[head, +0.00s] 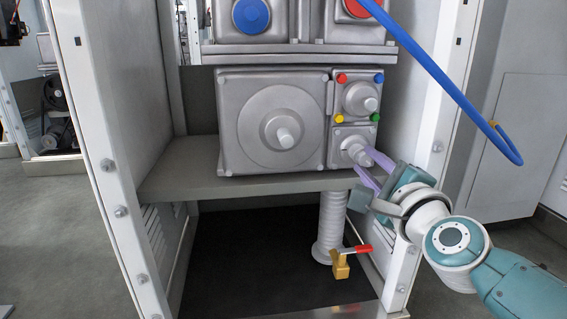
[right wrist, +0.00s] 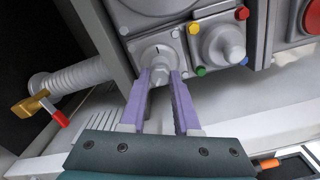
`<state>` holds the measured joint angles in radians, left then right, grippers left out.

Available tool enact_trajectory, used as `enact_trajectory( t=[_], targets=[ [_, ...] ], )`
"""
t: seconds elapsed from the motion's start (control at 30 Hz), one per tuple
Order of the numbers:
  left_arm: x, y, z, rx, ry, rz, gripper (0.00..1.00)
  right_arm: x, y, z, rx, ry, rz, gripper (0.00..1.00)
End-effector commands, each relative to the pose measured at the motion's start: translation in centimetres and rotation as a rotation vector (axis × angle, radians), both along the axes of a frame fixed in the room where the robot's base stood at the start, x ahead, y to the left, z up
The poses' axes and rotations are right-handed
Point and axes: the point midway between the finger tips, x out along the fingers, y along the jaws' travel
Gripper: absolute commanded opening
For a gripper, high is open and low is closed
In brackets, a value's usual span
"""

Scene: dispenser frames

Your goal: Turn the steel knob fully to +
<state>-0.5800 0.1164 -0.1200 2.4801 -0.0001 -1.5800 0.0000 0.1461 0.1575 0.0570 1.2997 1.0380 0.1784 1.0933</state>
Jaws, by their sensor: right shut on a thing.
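The steel knob (head: 352,143) is a small grey knob on the lower right square panel of the grey machine. It also shows in the right wrist view (right wrist: 158,57), with a short dark mark near its top. My right gripper (head: 361,160) comes in from the lower right. Its two pale purple fingers (right wrist: 160,76) are shut on the knob, one on each side. The fingers hide part of the knob's sides. I cannot make out a plus sign. My left gripper is not in view.
A larger round dial (head: 283,125) is left of the knob. Above it is a knob with red, blue, yellow and green dots (head: 361,98). A blue hose (head: 440,75) hangs at the right. A yellow valve with a red handle (head: 341,264) is below the shelf (head: 190,178).

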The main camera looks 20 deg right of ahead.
Motion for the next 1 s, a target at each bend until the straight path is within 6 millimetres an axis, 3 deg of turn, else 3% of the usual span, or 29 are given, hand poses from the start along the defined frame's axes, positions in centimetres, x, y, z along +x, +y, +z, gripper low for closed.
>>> enact_trajectory(
  t=[0.43,1.0],
  targets=[
    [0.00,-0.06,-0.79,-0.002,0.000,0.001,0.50,0.00,0.00,0.03,0.255,-0.063,-0.001,0.00],
    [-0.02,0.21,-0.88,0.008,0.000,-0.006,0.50,0.01,-0.01,0.09,0.305,-0.075,-0.001,0.00]
  ],
)
